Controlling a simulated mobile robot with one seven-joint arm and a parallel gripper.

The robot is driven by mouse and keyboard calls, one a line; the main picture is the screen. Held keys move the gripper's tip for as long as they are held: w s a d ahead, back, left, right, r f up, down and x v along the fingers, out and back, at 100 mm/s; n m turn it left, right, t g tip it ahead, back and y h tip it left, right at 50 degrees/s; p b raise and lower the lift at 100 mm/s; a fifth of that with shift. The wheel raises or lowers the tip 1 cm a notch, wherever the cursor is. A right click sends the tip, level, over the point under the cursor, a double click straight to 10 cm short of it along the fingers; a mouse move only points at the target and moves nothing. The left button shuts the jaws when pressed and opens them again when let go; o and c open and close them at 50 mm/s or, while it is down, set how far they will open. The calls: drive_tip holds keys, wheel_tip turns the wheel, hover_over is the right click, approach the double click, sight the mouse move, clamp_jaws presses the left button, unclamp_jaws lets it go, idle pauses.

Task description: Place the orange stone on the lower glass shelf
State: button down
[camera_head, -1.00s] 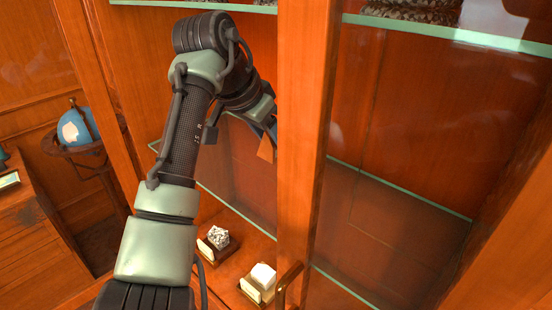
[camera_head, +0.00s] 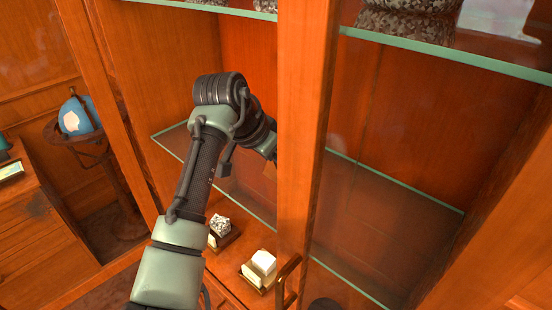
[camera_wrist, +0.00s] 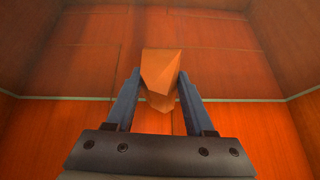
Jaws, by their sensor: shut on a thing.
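The orange stone (camera_wrist: 160,72) is an angular, faceted block in the wrist view. My gripper (camera_wrist: 159,82) is shut on it, with one blue-grey finger on each side. In the head view, the upright cabinet frame hides most of my gripper, and only a small tan-orange bit of the stone (camera_head: 270,171) shows beside it. The lower glass shelf (camera_head: 385,225) is a clear pane with green edges inside the cabinet. My gripper is inside the cabinet, near this shelf's level. I cannot tell the gap between stone and shelf.
An upper glass shelf (camera_head: 450,60) holds speckled stone pieces (camera_head: 408,22). Below, a white crystal (camera_head: 221,228) and a white block (camera_head: 263,263) sit on small stands. The wooden upright (camera_head: 303,130) with a handle (camera_head: 289,272) stands close to my arm. The lower shelf looks bare.

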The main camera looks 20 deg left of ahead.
drive_tip(key=shift+c, duration=1.3)
unclamp_jaws()
drive_tip(key=shift+r, duration=0.1)
drive_tip(key=b+v, duration=0.2)
drive_tip(key=v, duration=1)
